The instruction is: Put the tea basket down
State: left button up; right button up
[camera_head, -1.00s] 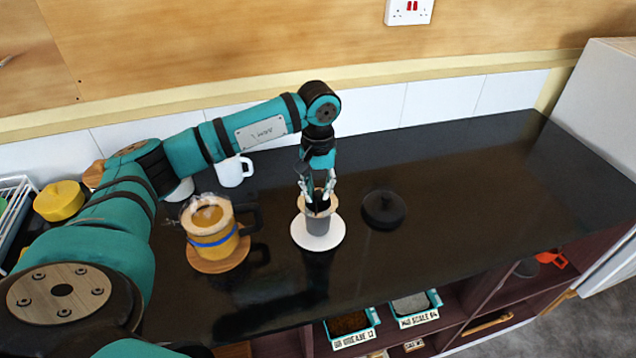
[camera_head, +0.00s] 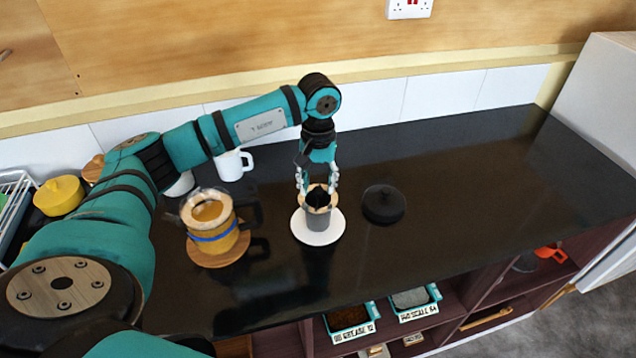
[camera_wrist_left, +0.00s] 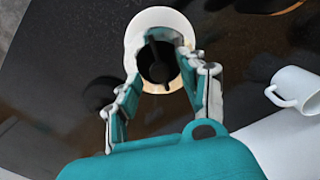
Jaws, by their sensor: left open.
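The tea basket (camera_head: 318,196) appears as a dark piece with a black bar or handle, sitting in the mouth of a grey cup with a pale wooden rim (camera_head: 317,220). The cup stands upright on a round white coaster (camera_head: 300,228). My left gripper (camera_head: 318,182) is open just above the cup, one finger on each side of the basket. In the left wrist view the basket (camera_wrist_left: 157,62) lies between the open fingers (camera_wrist_left: 160,75); whether they touch the rim I cannot tell. My right gripper is not in view.
A glass pot of tea (camera_head: 212,226) stands on a wooden coaster (camera_head: 222,258) to the left. A black lid (camera_head: 384,203) lies to the right of the cup. A white mug (camera_head: 232,166) stands behind. The counter's right side is clear.

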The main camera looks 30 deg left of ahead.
pick_arm(q)
notch_tip(320, 180, up, 12)
jog(key=b, duration=0.3)
jog(key=shift+f, duration=0.2)
